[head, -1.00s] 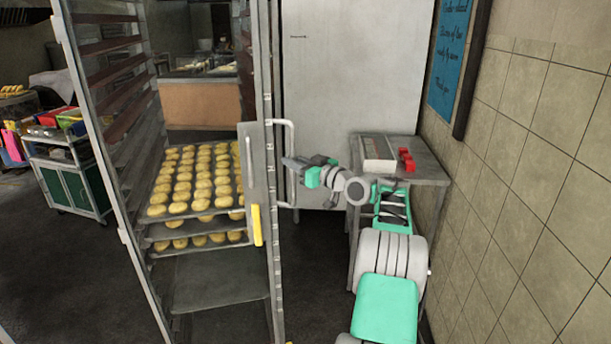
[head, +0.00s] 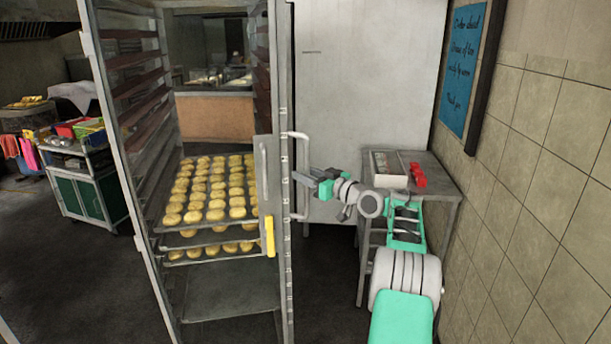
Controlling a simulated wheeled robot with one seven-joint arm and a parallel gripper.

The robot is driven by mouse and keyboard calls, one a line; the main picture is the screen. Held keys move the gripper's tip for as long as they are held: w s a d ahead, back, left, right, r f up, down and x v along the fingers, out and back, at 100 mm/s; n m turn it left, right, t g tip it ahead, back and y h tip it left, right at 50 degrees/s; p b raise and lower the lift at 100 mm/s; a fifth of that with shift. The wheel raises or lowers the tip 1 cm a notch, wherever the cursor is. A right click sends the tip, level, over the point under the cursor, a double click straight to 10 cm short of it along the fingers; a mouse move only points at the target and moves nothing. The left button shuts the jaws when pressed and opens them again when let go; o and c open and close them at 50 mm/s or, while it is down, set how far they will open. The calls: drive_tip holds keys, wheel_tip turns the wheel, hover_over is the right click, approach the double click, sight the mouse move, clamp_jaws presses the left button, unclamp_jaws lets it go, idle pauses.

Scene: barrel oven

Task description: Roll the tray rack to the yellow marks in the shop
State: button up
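The tray rack (head: 288,255) is a tall metal frame at the left and centre, standing upright on the dark floor. Its lower trays (head: 240,225) hold rows of round golden buns; slats line its upper part. A yellow piece (head: 270,237) sits on its right front side. A pale upright handle (head: 305,150) projects from the rack's right post. My gripper (head: 302,179) reaches it from the right, its fingers shut across the bar; the fingertips are small and partly hidden. No yellow floor marks are in view.
A steel side table (head: 440,172) with a box and red items stands close behind my arm, against the tiled wall (head: 540,180) on the right. A large pale cabinet (head: 370,75) is behind. A green trolley (head: 90,198) stands left. Dark floor lies open between trolley and rack.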

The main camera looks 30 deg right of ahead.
drive_tip(key=b+v, duration=0.1)
drive_tip(key=v, duration=0.6)
drive_tip(key=shift+s, duration=0.4)
drive_tip(key=shift+d, duration=0.1)
